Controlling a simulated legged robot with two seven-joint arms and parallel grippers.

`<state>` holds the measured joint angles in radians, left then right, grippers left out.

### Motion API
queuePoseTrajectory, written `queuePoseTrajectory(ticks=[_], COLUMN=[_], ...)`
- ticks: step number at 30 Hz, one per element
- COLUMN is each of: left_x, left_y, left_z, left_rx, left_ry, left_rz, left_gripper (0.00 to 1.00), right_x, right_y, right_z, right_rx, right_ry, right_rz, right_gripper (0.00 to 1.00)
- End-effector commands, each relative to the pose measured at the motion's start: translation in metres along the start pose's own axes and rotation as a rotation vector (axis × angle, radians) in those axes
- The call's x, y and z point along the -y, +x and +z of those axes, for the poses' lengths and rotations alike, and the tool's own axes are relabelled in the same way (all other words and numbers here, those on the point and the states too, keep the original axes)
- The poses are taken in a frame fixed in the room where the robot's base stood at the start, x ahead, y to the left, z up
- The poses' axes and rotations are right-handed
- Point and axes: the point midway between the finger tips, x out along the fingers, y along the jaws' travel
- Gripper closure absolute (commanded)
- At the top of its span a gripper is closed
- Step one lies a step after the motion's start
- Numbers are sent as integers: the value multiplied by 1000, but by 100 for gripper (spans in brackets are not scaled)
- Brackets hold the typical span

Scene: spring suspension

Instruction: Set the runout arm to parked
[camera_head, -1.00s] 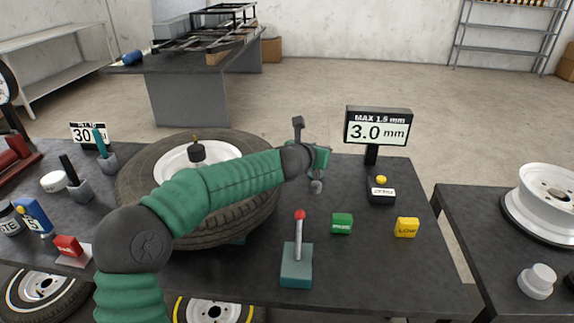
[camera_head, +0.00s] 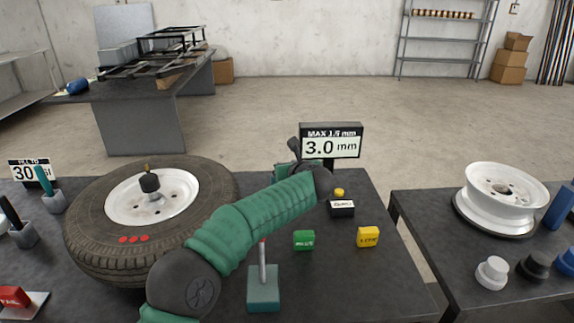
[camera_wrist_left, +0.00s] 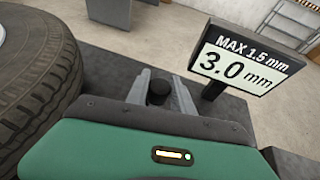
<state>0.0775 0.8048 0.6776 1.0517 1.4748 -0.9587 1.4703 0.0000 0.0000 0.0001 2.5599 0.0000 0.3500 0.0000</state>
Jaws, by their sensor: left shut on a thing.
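My left gripper (camera_head: 290,165) is beyond the tyre's right side, just left of the display's foot; my own forearm and wrist hide its fingertips in the head view. In the left wrist view the two grey fingers (camera_wrist_left: 159,82) are closed around a dark round knob (camera_wrist_left: 157,93). What the knob is fixed to is hidden beneath the gripper, so I cannot make out the rest of the runout arm or a parked mark. The display (camera_head: 331,147) reads 3.0 mm under "MAX 1.5 mm"; it also shows in the left wrist view (camera_wrist_left: 243,66). My right gripper is out of view.
The tyre (camera_head: 212,180) on its white rim lies left of my arm. A red-tipped lever on a teal base (camera_head: 263,290), a green block (camera_head: 303,240), a yellow block (camera_head: 368,237) and a yellow-button box (camera_head: 341,208) stand to the right. Bare tabletop lies between them.

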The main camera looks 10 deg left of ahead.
Motion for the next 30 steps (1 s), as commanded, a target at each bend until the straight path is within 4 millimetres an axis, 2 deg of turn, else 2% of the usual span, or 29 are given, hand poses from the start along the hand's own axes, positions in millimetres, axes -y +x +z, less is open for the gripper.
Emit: queuePoseTrajectory(ticks=[9,10,14,25,28,30], left_x=[1,1,1,1,1,1], left_y=[0,0,0,-5,-21,-39], left_z=[-1,-1,-1,0,0,1], left_rx=[0,0,-1,0,2,3], left_ry=[-1,-1,-1,0,1,1], left_rz=[-2,-2,-2,-2,-3,-4], left_gripper=[100,68,51,50,50,50], right_x=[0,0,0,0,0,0], right_y=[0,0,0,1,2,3], right_z=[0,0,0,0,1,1], right_rx=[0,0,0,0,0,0], right_ry=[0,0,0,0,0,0], right_rz=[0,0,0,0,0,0], right_gripper=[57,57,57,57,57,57])
